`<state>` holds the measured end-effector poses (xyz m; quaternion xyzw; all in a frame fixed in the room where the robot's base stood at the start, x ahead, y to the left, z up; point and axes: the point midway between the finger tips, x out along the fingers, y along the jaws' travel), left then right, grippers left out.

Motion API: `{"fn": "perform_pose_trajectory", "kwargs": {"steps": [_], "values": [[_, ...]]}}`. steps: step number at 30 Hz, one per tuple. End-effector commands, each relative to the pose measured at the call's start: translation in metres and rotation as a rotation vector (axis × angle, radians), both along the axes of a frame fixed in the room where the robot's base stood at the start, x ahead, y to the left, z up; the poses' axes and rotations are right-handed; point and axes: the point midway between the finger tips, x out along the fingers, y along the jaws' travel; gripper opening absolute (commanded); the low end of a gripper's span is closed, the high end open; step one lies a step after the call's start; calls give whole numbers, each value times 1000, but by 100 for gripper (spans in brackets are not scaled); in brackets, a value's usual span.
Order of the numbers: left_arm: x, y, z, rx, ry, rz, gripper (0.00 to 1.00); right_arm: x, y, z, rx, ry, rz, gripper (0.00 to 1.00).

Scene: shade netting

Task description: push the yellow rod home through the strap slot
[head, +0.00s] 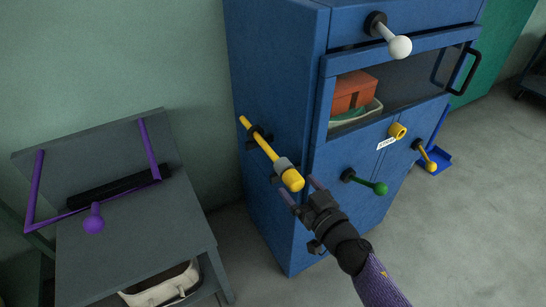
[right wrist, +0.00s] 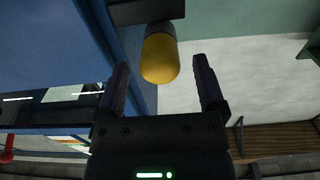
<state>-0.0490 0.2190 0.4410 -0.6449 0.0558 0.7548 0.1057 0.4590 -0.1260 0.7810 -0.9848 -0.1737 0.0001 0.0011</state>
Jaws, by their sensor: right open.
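The yellow rod (head: 262,145) lies along the left side of the blue cabinet, passing a black bracket (head: 257,133) at its far part. A grey collar (head: 283,165) sits around it close to its thick near end. I cannot tell which fitting is the strap slot. My right gripper (head: 299,189) is open and empty, just short of the rod's near end. In the right wrist view, the rounded yellow end (right wrist: 160,58) shows ahead between the spread fingers (right wrist: 162,85), with no visible contact. My left gripper is not in view.
The blue cabinet (head: 275,75) has a white-ended knob (head: 399,47), a green-ended knob (head: 380,188) and a yellow-ended knob (head: 430,165) sticking out. An orange box (head: 354,92) sits in its open bay. A grey table (head: 140,240) with a purple frame stands left.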

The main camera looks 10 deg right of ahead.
Motion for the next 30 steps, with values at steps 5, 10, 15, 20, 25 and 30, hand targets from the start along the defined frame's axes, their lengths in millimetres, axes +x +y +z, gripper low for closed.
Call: {"fn": "perform_pose_trajectory", "kwargs": {"steps": [5, 10, 15, 20, 25, 30], "values": [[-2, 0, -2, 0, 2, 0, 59, 19, 6, 0, -1, 0, -1, 88], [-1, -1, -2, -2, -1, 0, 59, 23, 8, 1, 0, 0, -1, 88], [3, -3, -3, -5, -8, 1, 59, 23, 8, 1, 0, 1, -1, 88], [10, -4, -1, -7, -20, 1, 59, 23, 8, 1, 0, 1, -1, 88], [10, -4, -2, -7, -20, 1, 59, 22, 8, 0, 0, 1, -1, 86], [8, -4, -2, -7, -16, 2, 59, 22, 8, 0, 0, 1, -1, 50]]}}
